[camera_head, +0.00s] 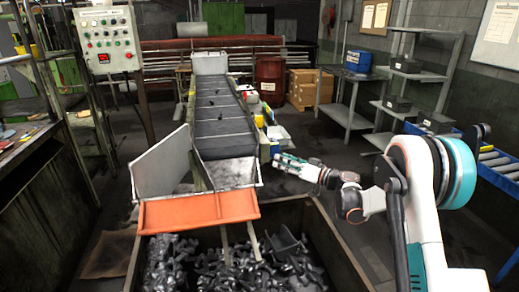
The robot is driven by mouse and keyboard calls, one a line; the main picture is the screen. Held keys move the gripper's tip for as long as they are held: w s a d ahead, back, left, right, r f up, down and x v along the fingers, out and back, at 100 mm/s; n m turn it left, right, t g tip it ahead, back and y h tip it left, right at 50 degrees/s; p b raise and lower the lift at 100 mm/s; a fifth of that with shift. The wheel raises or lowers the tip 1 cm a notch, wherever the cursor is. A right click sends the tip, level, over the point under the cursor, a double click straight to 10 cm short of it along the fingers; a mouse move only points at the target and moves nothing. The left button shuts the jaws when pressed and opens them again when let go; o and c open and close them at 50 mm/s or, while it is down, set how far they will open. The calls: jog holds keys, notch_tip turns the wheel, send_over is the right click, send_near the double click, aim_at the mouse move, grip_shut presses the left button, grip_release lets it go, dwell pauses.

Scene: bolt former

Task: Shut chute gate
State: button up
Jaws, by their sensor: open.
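The chute (228,172) is a grey metal trough at the near end of the conveyor. A flat grey panel (158,165), which looks like the chute gate, stands swung out at an angle on the chute's left side. An orange lip (200,211) runs across the front of the chute, above the bin. My gripper (279,162) is open and empty, to the right of the chute and apart from it. It points left toward the chute's right side wall. The panel's hinge and any latch are too small to make out.
A deep bin (315,230) full of dark metal parts stands below the chute. The conveyor (222,115) runs away behind it. A control box (107,40) stands at the upper left. Shelves (415,75) and a roller table (500,170) are at right. Some floor is clear behind my arm.

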aim_at(256, 151)
jog(key=b+x, duration=0.2)
jog(key=x, duration=1.1)
jog(key=shift+a, duration=0.2)
grip_shut()
